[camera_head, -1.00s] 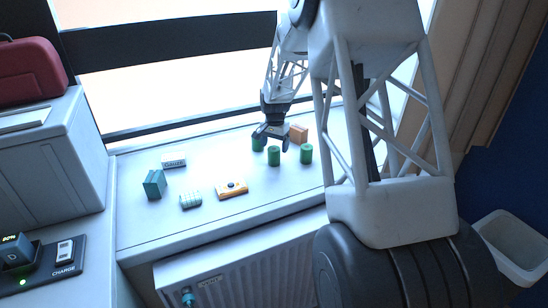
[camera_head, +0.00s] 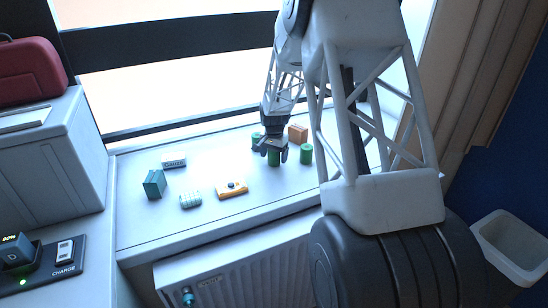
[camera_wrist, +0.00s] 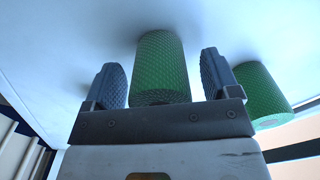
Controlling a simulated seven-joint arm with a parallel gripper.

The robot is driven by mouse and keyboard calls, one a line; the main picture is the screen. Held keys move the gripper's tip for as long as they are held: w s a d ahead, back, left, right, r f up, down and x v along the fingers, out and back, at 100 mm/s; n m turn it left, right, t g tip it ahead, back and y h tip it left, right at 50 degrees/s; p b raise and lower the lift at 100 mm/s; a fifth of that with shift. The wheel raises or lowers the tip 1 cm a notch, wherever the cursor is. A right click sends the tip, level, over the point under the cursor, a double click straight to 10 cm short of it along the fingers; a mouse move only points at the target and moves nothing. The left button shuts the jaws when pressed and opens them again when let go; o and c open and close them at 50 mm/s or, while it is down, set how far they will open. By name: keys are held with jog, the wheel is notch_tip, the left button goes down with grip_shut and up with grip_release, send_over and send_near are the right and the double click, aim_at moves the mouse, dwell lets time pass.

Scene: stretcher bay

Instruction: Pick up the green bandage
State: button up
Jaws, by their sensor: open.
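Several green bandage rolls stand upright on the white sill. The middle roll (camera_head: 274,159) is under my gripper (camera_head: 271,149), partly hidden by it in the head view. In the wrist view this roll (camera_wrist: 161,62) is between the two dark textured fingers of my gripper (camera_wrist: 163,76), with a gap on each side. The fingers are open. Another green roll (camera_head: 306,154) stands to the right. A third green roll (camera_head: 256,137) is behind and left, partly hidden. One neighbouring roll (camera_wrist: 260,92) shows just outside the right finger in the wrist view.
An orange-brown box (camera_head: 298,133) stands behind the rolls. An orange pack (camera_head: 231,191), a striped pale green pack (camera_head: 190,200), a teal box (camera_head: 154,184) and a gauze box (camera_head: 174,162) lie to the left. The window is behind; the sill's front edge (camera_head: 230,227) is nearer.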

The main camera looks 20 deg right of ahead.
jog(key=shift+c, duration=0.2)
jog(key=c, duration=1)
jog(key=shift+r, duration=0.75)
notch_tip(320, 180, up, 2)
jog(key=shift+r, duration=0.1)
jog(key=s+a, duration=0.1)
jog(key=s, duration=0.4)
jog(key=s+a+r, duration=0.1)
jog(key=s, duration=0.4)
jog(key=s+a, duration=0.2)
jog(key=s, duration=0.3)
jog(key=shift+s+r, duration=0.15)
jog(key=shift+s, duration=0.1)
